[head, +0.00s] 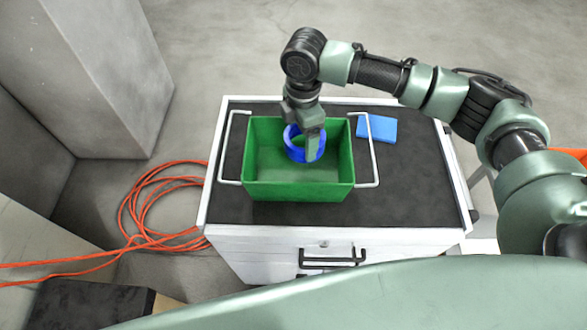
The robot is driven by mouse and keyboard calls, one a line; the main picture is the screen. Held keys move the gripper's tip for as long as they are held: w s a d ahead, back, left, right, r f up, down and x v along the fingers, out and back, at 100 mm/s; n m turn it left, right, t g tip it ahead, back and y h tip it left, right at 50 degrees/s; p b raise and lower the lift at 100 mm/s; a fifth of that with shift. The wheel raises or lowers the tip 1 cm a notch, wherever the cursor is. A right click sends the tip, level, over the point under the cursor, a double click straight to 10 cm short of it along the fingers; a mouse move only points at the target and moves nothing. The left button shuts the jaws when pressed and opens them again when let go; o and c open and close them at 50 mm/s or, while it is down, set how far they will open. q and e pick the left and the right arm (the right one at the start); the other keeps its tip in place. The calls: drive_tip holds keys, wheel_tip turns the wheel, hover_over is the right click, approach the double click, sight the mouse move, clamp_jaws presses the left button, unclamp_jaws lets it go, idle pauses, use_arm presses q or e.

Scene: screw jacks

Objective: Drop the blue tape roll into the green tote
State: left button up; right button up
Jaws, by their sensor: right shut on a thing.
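The green tote (300,191) stands on the black top of a white cabinet, with white wire handles at its left and right ends. The blue tape roll (292,148) is in my right gripper (309,140), which is shut on it. The gripper points down over the tote's opening, right of its middle. The roll appears within the tote's outline; I cannot tell how far it is above the tote floor. The gripper hides part of the roll. My left gripper is not in view.
A blue flat block (377,129) lies on the cabinet top (415,190) right of the tote. The cabinet has a black drawer handle (332,262) in front. An orange cable (150,205) lies coiled on the floor at left. A grey pillar (105,80) stands behind it.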

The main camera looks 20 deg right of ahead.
drive_tip(key=shift+s, duration=0.1)
drive_tip(key=o, duration=1.5)
drive_tip(key=shift+c, duration=0.2)
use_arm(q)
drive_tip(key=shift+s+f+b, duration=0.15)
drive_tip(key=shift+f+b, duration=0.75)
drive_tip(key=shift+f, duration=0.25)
use_arm(e)
wheel_tip(320, 180, up, 8)
drive_tip(key=shift+f, duration=0.15)
